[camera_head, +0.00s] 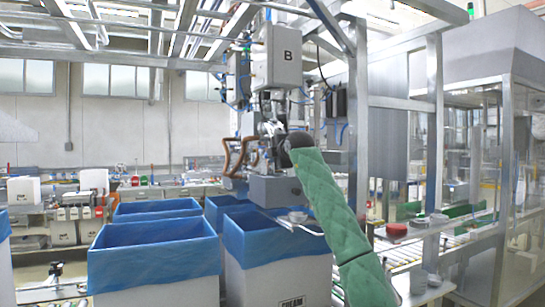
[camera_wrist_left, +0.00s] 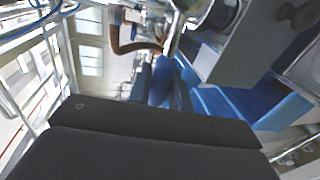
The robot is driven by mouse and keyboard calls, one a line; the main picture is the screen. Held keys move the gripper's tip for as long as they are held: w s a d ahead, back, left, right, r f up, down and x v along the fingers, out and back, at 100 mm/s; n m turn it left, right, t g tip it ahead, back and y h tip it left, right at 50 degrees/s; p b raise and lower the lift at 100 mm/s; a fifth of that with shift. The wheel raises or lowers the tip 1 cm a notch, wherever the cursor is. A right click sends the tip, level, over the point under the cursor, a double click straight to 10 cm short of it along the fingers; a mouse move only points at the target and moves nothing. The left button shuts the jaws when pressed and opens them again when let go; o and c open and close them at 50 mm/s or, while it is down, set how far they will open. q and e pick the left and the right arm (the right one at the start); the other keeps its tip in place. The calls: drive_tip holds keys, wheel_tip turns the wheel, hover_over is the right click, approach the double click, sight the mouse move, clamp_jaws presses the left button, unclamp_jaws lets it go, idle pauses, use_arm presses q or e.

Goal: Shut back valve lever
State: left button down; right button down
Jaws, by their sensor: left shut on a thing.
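The filling head (camera_head: 268,135) with valve fittings and brown hoses hangs from an overhead frame above the blue-lined boxes in the head view. A green-sleeved arm reaches up from the lower right to its right side. I cannot make out its fingertips there. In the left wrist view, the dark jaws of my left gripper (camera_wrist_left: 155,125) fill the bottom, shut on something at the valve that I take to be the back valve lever. The lever itself is hidden, so I cannot tell its angle. A brown hose (camera_wrist_left: 125,40) is beyond the jaws. My right gripper is not in view.
White boxes with blue liners, such as the front left one (camera_head: 155,250) and the one under the filling head (camera_head: 275,245), stand close together. A metal post (camera_head: 358,120) and a roller conveyor (camera_head: 400,250) are at the right. A cluttered bench runs behind.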

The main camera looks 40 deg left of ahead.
use_arm(q)
drive_tip(key=shift+f, duration=0.15)
drive_tip(key=c, duration=1.3)
unclamp_jaws()
drive_tip(key=shift+c, duration=0.2)
